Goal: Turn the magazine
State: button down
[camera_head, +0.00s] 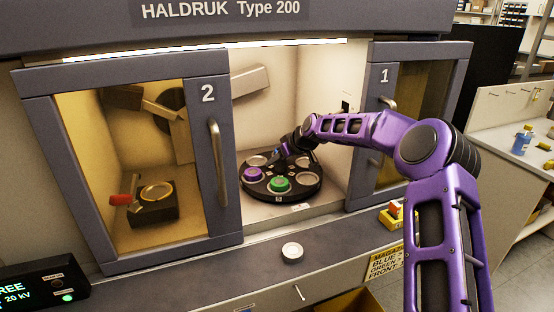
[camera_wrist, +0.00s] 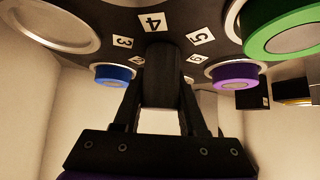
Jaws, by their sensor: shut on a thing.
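The magazine (camera_head: 310,186) is a round black turntable with round seats, standing in the open middle chamber. A purple holder (camera_head: 253,174) and a green holder (camera_head: 280,184) sit in it, and other seats look empty. In the wrist view the magazine (camera_wrist: 178,25) fills the top, with number labels, a blue holder (camera_wrist: 113,75), the purple holder (camera_wrist: 235,75) and the green holder. My gripper (camera_head: 284,150) is at the magazine's far side. In the wrist view my gripper (camera_wrist: 160,60) is shut on a dark rounded knob (camera_wrist: 160,85), which seems to be at the magazine.
Door 2 (camera_head: 208,160) stands left of the chamber and door 1 (camera_head: 384,125) right. A small white-rimmed disc (camera_head: 292,252) lies on the front ledge (camera_head: 200,272). A yellow-and-red item (camera_head: 395,215) is at right, near my arm. Chamber walls are close around the gripper.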

aim_at(288, 174)
dwell(0.5)
jog(key=shift+c, duration=2.3)
grip_release()
jog(key=shift+v, duration=3.75)
jog(key=shift+c, duration=0.3)
